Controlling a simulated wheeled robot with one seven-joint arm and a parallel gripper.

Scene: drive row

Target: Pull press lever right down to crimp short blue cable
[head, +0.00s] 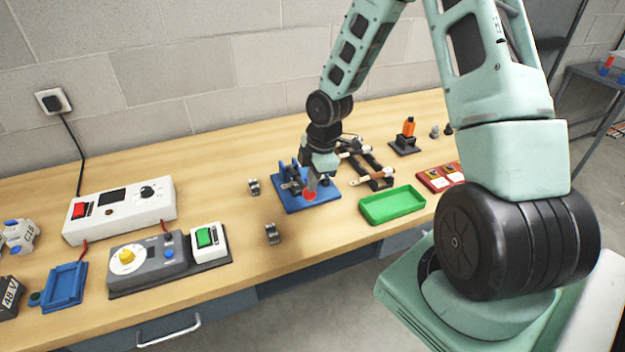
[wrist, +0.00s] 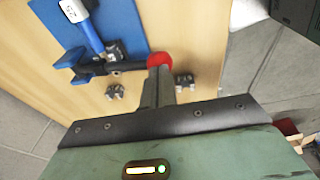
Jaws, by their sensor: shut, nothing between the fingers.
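The press stands on a blue base plate (head: 291,205) in the middle of the bench. Its black lever (wrist: 125,67) ends in a red knob (wrist: 159,60), which also shows in the head view (head: 309,196). A blue cable (wrist: 92,38) with a white label lies at the press in the wrist view. My gripper (wrist: 158,76) is shut and empty, its fingertips right at the red knob; whether they touch it I cannot tell. In the head view my gripper (head: 311,186) hides part of the press. How far down the lever is, I cannot tell.
Small metal lugs (head: 272,233) lie left of the press, one more behind (head: 254,186). A green tray (head: 392,218) and a cable rack (head: 378,180) stand to the right. A grey tester (head: 150,262) and a white supply box (head: 120,212) stand at left.

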